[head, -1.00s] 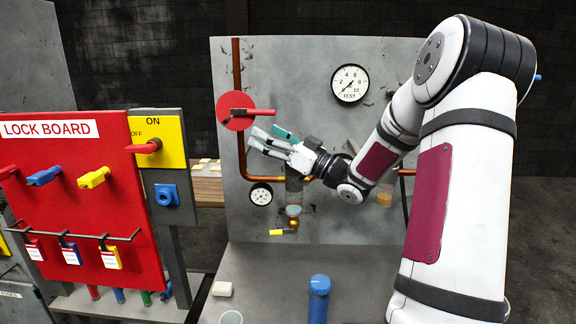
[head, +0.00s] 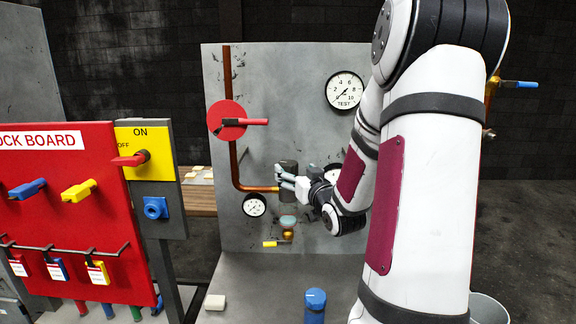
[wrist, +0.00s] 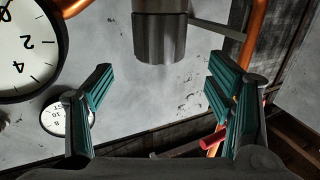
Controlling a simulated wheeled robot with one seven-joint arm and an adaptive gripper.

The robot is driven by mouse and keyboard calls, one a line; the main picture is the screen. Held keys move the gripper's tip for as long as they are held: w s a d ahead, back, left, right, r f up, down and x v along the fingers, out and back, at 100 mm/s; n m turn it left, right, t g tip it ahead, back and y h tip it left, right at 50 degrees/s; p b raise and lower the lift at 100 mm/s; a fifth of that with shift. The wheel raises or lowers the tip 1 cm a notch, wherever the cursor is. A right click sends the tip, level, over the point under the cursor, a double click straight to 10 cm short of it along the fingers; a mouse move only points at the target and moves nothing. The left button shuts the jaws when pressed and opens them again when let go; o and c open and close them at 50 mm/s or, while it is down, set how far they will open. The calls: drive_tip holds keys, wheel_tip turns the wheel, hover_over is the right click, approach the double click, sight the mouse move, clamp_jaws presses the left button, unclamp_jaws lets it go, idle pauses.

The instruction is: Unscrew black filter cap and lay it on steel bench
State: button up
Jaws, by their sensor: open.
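The black filter cap seems to be the dark end (head: 288,164) of the upright dark filter cylinder on the grey panel. In the wrist view, which is turned over, a dark grey cylinder (wrist: 160,40) enters from the top edge, centred between my fingers and ahead of them. I cannot tell cap from body exactly. My gripper (head: 281,177) is open and empty, in front of or beside the cylinder in the head view. In the wrist view its teal-padded fingers (wrist: 158,78) are wide apart, with no contact visible. The grey steel bench (head: 255,285) lies below.
A copper pipe (head: 230,150) and a red disc with handle (head: 228,121) are left of the cylinder. A small gauge (head: 254,205) and yellow-handled valve (head: 270,243) sit lower.

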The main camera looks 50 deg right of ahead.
sight(287, 163)
drive_tip(key=x, duration=0.7)
drive_tip(key=c, duration=1.3)
drive_tip(key=shift+r+n+t+y+p, duration=0.15)
drive_tip(key=shift+n+t+y+p, duration=0.65)
drive_tip(key=shift+n+y+p, duration=1.05)
drive_tip(key=shift+a+n+y+p, duration=0.1)
drive_tip(key=shift+n+y+p, duration=0.25)
drive_tip(key=shift+y+p, duration=1.25)
